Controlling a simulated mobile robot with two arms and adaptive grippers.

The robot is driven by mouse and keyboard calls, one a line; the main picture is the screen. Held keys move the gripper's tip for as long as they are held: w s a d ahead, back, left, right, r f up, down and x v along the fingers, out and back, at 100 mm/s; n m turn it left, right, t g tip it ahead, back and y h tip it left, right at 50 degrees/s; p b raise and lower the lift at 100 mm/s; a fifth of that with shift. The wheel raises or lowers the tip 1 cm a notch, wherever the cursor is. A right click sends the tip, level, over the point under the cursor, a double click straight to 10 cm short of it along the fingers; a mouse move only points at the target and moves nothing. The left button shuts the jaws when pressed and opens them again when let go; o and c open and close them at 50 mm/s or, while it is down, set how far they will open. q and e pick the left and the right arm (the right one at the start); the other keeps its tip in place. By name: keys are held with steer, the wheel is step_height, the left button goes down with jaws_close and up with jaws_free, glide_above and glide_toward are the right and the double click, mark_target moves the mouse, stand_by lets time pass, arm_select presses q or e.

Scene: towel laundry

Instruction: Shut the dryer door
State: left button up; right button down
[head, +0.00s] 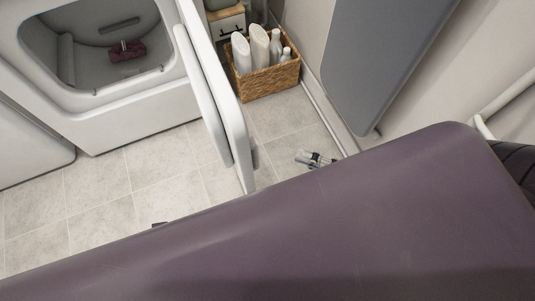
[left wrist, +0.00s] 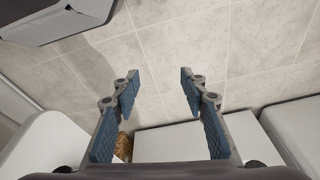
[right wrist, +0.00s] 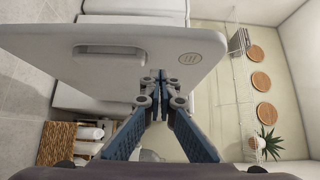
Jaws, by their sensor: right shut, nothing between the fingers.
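The white dryer (head: 135,118) stands at the upper left of the head view with its drum open and a dark maroon cloth (head: 128,51) inside. Its door (head: 236,130) stands open, seen nearly edge-on. In the right wrist view the broad door panel (right wrist: 140,62), with a handle slot and a round mark, lies just ahead of the fingertips. My right gripper (head: 322,160) is right of the door's edge, shut and empty; it also shows in the right wrist view (right wrist: 158,80). Whether it touches the door is unclear. My left gripper (left wrist: 158,82) is open and empty above the tiled floor.
A wicker basket (head: 270,82) with white bottles stands behind the door, by the wall. A grey panel (head: 375,60) is at the right wall. Another white appliance (head: 30,145) stands left of the dryer. Tiled floor (head: 100,200) in front of the dryer is clear.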

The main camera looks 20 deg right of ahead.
steer(key=w+a, duration=0.3)
steer(key=a, duration=0.5)
steer(key=shift+w, duration=0.2)
